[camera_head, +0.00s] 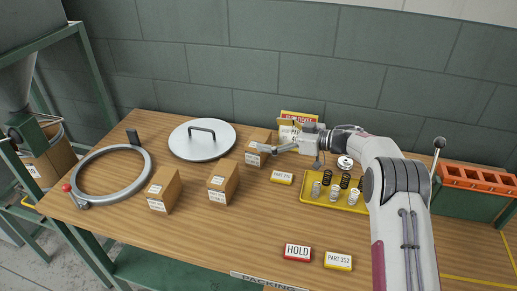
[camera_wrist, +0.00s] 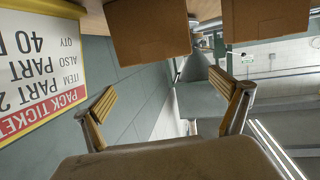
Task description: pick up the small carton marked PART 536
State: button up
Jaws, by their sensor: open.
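Three small brown cartons stand on the table: one at the left (camera_head: 163,190), one in the middle (camera_head: 222,182) and one at the back (camera_head: 258,142). Each has a white label, too small to read, so I cannot tell which is PART 536. My gripper (camera_head: 268,148) is at the back carton in the head view, its fingers reaching left and partly covering it. In the wrist view my gripper (camera_wrist: 163,85) is open, with nothing seen between its fingers. One brown carton (camera_wrist: 148,30) shows beyond the fingertips, and another brown carton (camera_wrist: 265,18) to its right.
A pack ticket sign (camera_wrist: 35,60) stands close beside my gripper. A yellow tray (camera_head: 320,197) with springs is at the right. A round grey lid (camera_head: 202,126) and a ring (camera_head: 84,168) lie left. A HOLD sign (camera_head: 297,253) is in front; the front middle is clear.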

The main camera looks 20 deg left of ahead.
aim_at(266, 142)
notch_tip(266, 142, down, 4)
jog(key=shift+r, duration=0.1)
jog(key=shift+w+a, duration=0.1)
jog(key=shift+a, duration=0.5)
jog(key=shift+x, duration=0.85)
jog(key=c, duration=1.6)
jog(key=shift+r, duration=0.1)
jog(key=shift+c, duration=0.5)
